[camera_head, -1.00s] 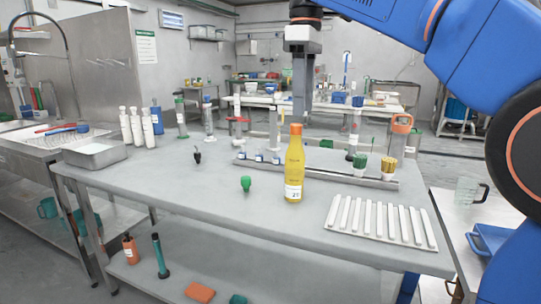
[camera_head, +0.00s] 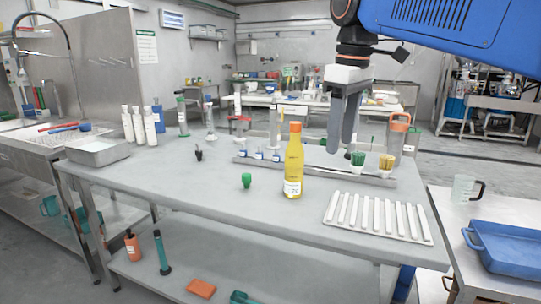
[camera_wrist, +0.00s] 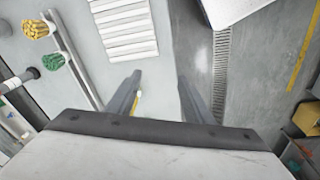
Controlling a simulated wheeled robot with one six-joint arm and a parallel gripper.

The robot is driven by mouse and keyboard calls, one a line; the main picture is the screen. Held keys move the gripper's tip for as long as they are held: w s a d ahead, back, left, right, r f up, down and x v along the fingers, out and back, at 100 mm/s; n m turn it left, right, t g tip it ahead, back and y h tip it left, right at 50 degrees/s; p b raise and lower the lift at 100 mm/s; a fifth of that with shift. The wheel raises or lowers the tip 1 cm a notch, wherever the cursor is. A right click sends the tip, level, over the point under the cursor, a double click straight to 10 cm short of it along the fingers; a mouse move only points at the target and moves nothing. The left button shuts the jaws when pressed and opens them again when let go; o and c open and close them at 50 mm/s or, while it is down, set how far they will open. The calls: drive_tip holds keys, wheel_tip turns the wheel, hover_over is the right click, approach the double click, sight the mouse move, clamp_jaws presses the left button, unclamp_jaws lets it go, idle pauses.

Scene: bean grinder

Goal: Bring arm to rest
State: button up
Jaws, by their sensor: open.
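My gripper (camera_head: 341,148) hangs from my blue arm over the right part of the grey table (camera_head: 220,205) in the head view. Its two dark fingers point down, above and behind the rack with the brushes. In the wrist view my gripper (camera_wrist: 158,95) shows its fingers apart with nothing between them. The table edge and grey floor lie beneath them there.
A yellow bottle (camera_head: 293,162) stands upright at mid-table. A white ribbed tray (camera_head: 378,218) lies right of it. A rack (camera_head: 315,172) holds green and yellow brushes. A blue tray (camera_head: 505,248) and a clear jug (camera_head: 464,188) occupy the right side table.

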drive_tip(key=s+d+f+m+t, duration=0.1)
drive_tip(key=s+d+f+m, duration=0.2)
drive_tip(key=s+f, duration=0.3)
drive_tip(key=s+d+f+m+t, duration=0.1)
drive_tip(key=s+d+f+m, duration=0.2)
drive_tip(key=f, duration=1.2)
drive_tip(key=s+d+f+m+t, duration=0.1)
drive_tip(key=s+d+f+m, duration=0.2)
drive_tip(key=s+d+f, duration=0.4)
drive_tip(key=s+f, duration=0.3)
drive_tip(key=shift+s+d+f+m, duration=0.15)
drive_tip(key=shift+d+f+m, duration=0.2)
drive_tip(key=shift+d+m, duration=0.05)
